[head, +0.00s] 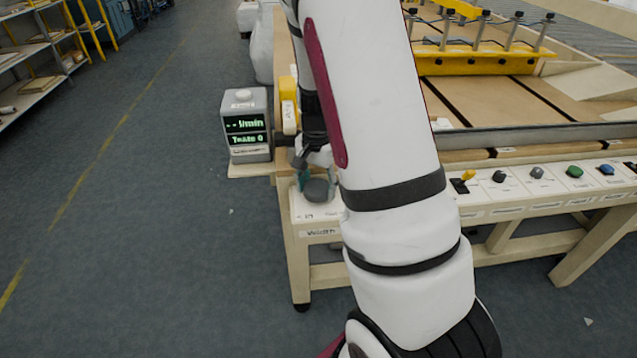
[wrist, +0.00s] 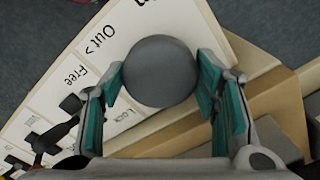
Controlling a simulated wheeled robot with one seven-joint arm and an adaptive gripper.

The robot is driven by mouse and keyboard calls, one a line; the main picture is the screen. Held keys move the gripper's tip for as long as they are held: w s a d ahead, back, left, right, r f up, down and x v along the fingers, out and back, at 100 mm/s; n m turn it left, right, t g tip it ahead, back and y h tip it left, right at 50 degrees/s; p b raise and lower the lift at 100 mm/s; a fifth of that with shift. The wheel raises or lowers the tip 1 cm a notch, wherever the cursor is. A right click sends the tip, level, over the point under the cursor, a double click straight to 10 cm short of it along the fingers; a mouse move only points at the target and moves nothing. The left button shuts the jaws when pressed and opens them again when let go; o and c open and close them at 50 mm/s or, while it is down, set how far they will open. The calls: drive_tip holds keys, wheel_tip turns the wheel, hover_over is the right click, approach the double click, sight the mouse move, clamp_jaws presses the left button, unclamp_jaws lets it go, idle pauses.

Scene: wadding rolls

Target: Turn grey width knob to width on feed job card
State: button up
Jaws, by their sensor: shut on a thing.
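The grey width knob (head: 318,191) stands on the white front panel, above a label reading "Width" (head: 321,232). In the wrist view the round top of the knob (wrist: 160,70) lies between the two teal finger pads. My gripper (wrist: 161,88) is shut on the knob, with one pad at each side; in the head view my gripper (head: 315,176) is partly hidden by my arm. Printed words "Out >", "Free" and "Lock" show around the knob. I cannot make out a feed job card or a width figure on one.
A grey display box (head: 248,125) with green text stands left of the panel. A yellow holder (head: 288,105) is beside it. Several other controls, including a green button (head: 574,172), line the panel to the right. The floor at left is clear.

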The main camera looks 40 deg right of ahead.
drive_tip(key=shift+m+p, duration=0.35)
drive_tip(key=shift+m, duration=0.75)
drive_tip(key=o, duration=1.1)
drive_tip(key=shift+o, duration=0.2)
